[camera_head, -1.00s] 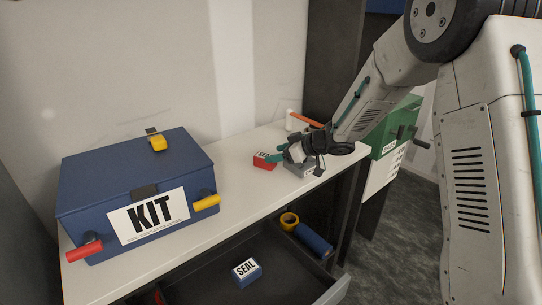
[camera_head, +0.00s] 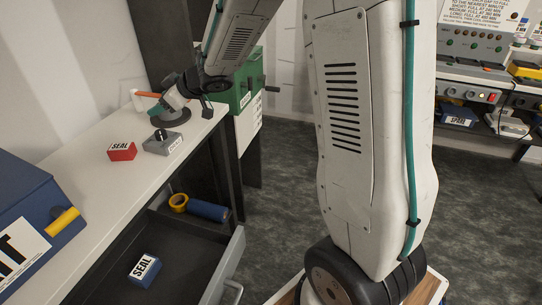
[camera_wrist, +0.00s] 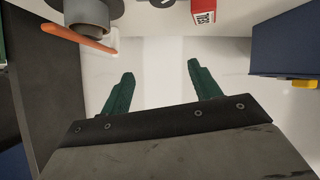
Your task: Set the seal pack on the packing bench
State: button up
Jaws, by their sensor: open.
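A red box marked SEAL (camera_head: 121,151) lies on the white bench top (camera_head: 80,165); it also shows at the top of the wrist view (camera_wrist: 203,14). A blue box marked SEAL (camera_head: 144,269) lies in the open dark drawer (camera_head: 180,247) below. My gripper (camera_head: 154,111) is over the far end of the bench, beyond the red box and apart from it. In the wrist view its green fingers (camera_wrist: 160,70) are spread, with nothing between them. I cannot tell which bench is the packing bench.
A grey block with a black knob (camera_head: 162,144) stands beside the red box. The blue KIT box (camera_head: 28,215) fills the near left. A yellow roll (camera_head: 179,203) and blue cylinder (camera_head: 208,210) lie under the bench top. A green box (camera_head: 246,82) stands beyond the bench.

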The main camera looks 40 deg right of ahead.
jog(key=s+d+r+m+h, duration=0.3)
jog(key=s+d+r+h, duration=0.15)
jog(key=s, duration=0.25)
jog(key=s+d+r+m+h, duration=0.3)
jog(key=s+d+h, duration=0.1)
jog(key=s+d, duration=0.2)
jog(key=s+a+f+m+g, duration=0.1)
jog(key=s+a+g, duration=0.1)
jog(key=s, duration=0.8)
jog(key=s+a+f+g+y, duration=0.1)
jog(key=s+g, duration=0.3)
jog(key=s, duration=0.5)
jog(key=s+a+f+m+g+y, duration=0.1)
jog(key=s+a+g, duration=0.2)
jog(key=s, duration=0.7)
jog(key=shift+s+a+f+m, duration=0.25)
jog(key=shift+s+f+m, duration=0.05)
jog(key=shift+s, duration=0.05)
